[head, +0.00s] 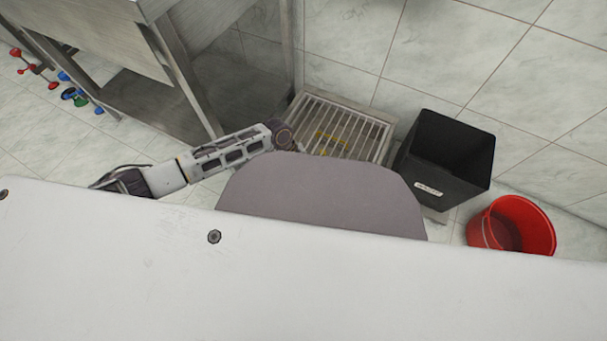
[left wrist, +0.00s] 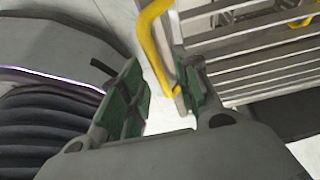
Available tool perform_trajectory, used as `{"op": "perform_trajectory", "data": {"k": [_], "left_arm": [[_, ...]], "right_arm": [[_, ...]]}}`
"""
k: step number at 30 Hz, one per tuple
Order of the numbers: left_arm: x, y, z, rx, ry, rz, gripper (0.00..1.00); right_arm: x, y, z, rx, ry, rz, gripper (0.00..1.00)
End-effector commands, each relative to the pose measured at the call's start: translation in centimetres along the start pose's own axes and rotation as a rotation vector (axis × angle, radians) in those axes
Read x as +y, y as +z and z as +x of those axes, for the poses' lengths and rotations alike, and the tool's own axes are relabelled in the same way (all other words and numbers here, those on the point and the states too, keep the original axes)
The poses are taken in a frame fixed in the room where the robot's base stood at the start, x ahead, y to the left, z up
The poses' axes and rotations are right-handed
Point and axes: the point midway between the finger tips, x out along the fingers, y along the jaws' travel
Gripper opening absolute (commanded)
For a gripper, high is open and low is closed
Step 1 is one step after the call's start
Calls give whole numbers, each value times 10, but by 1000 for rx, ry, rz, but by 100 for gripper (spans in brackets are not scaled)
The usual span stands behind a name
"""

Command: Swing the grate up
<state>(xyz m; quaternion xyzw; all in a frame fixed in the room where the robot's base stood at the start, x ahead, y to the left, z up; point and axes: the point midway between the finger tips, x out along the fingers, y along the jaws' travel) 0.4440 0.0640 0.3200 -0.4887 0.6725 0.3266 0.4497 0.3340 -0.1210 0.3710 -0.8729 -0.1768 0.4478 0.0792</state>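The grate (head: 365,128) is a metal frame of parallel bars, low by the tiled wall in the head view; it looks flat. Its yellow handle (head: 335,139) stands out near its middle. The left wrist view shows the handle (left wrist: 151,45) close up and the grate's bars (left wrist: 250,62) at upper right. My left gripper (left wrist: 162,98) is open, its green-padded fingers apart. The handle's lower end lies by the right finger's pad; I cannot tell whether they touch. In the head view my left arm reaches the grate's left side, and its fingers are hidden. My right gripper is not in view.
A black bin (head: 445,160) stands right of the grate, with a red bucket (head: 512,226) beyond it. A metal table (head: 180,75) stands to the left. Red, blue and green valve handles (head: 75,96) are at far left.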

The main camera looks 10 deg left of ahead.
Motion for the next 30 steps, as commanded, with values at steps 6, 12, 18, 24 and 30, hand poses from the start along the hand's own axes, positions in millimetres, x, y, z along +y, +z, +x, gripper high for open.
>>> {"op": "perform_trajectory", "data": {"k": [6, 12, 18, 24, 30], "left_arm": [[0, 0, 0, 0, 0, 0, 14], [0, 0, 0, 0, 0, 0, 0], [0, 0, 0, 0, 0, 0, 0], [0, -1, -2, 0, 3, -1, 0], [-1, -3, -9, 0, 19, -8, 0]], "right_arm": [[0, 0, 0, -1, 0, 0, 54], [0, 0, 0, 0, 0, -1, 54], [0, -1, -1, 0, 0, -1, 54], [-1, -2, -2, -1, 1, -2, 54], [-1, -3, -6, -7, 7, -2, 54]]}}
